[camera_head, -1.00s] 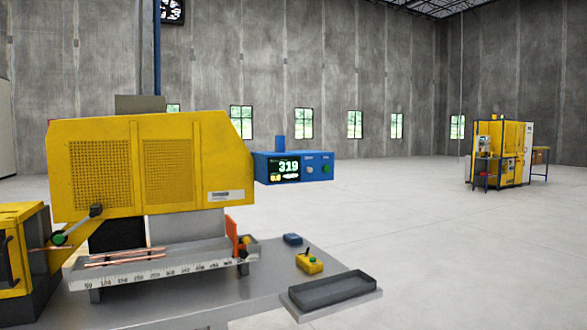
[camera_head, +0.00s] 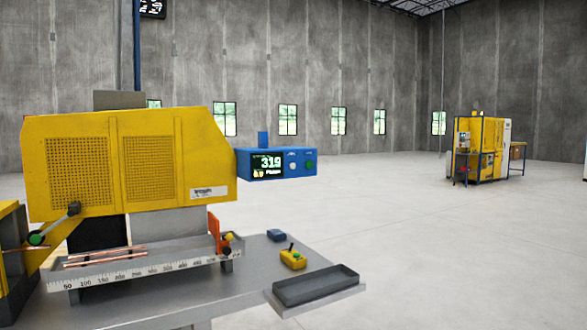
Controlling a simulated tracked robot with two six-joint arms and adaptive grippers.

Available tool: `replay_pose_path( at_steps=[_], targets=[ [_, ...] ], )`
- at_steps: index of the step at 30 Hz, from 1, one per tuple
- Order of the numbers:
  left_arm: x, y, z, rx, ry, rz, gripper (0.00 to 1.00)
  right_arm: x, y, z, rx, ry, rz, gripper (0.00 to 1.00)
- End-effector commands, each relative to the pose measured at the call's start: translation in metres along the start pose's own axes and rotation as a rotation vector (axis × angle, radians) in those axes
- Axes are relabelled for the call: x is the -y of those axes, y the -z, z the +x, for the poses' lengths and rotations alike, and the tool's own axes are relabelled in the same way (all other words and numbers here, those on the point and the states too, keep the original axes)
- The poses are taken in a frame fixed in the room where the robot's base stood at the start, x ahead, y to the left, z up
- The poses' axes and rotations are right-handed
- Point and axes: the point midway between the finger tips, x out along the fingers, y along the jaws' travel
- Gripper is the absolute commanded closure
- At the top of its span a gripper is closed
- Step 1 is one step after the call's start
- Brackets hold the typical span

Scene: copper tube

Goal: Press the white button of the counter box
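The blue counter box (camera_head: 276,164) is fixed to the right side of the yellow machine (camera_head: 120,160). Its lit display (camera_head: 266,165) reads 319. Right of the display is a round white button (camera_head: 292,166), and further right a green button (camera_head: 309,164). Nothing touches the box or covers its front. Neither of my grippers is in view.
The grey machine table holds copper tubes (camera_head: 105,258) behind a ruler scale (camera_head: 150,270), a small yellow control box (camera_head: 293,260) and a dark tray (camera_head: 316,286) at its right end. Floor to the right is clear up to another yellow machine (camera_head: 478,150).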

Motion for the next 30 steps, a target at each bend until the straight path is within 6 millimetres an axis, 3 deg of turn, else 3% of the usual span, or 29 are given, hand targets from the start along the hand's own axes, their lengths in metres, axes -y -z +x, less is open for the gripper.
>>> replay_pose_path(
  at_steps=[1, 8, 30],
  targets=[
    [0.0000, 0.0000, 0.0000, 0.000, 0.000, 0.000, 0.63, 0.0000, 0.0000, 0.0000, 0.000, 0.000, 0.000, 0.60],
    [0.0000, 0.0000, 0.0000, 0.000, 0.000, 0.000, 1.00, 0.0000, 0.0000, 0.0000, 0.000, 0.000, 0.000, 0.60],
    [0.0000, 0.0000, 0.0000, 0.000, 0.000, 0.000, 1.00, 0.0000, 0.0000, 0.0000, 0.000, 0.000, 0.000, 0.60]
  ],
)
